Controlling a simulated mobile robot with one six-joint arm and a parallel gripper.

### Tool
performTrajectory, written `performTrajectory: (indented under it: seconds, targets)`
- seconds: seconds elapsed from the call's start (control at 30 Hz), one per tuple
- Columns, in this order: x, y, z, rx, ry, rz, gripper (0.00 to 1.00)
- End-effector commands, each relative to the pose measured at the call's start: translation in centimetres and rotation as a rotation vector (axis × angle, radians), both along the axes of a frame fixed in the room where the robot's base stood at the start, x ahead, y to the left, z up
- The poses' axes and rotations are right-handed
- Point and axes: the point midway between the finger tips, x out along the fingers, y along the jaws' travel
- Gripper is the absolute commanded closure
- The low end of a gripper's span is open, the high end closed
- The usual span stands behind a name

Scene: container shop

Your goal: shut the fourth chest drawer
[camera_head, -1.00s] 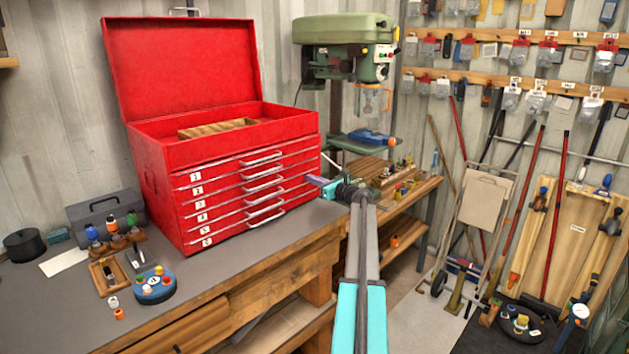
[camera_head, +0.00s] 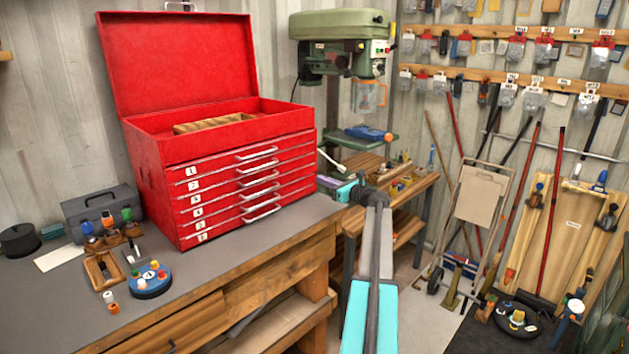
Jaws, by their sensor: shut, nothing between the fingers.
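The red tool chest (camera_head: 145,170) stands on the workbench with its lid up. Its front has a stack of numbered drawers with silver bar handles. The fourth drawer (camera_head: 225,208), labelled 4, looks about flush with its neighbours; a small gap cannot be told from here. My gripper (camera_head: 323,182) is shut and empty. It is just right of the chest's front right edge, at about the height of the middle drawers, and looks apart from the chest. Its fingertips are small and partly lost against the bench behind.
A green drill press (camera_head: 340,28) stands behind my gripper, over a wooden bench. A hand truck (camera_head: 480,205) and long tools stand at right.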

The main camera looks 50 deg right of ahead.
Motion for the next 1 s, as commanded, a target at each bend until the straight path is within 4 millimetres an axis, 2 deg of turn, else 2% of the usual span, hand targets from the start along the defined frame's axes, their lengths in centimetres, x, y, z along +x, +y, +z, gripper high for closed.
performTrajectory:
  seconds: [0.03,0.2,0.4,1.0]
  targets:
    - [-1.0,0.2,-0.2,-0.001,0.0,-0.002,1.0]
    - [-3.4,0.5,-0.2,-0.001,0.0,0.0,1.0]
    - [-5.0,0.6,-0.1,-0.001,0.0,0.002,1.0]
    - [-5.3,0.7,0.0,0.0,0.001,0.004,1.0]
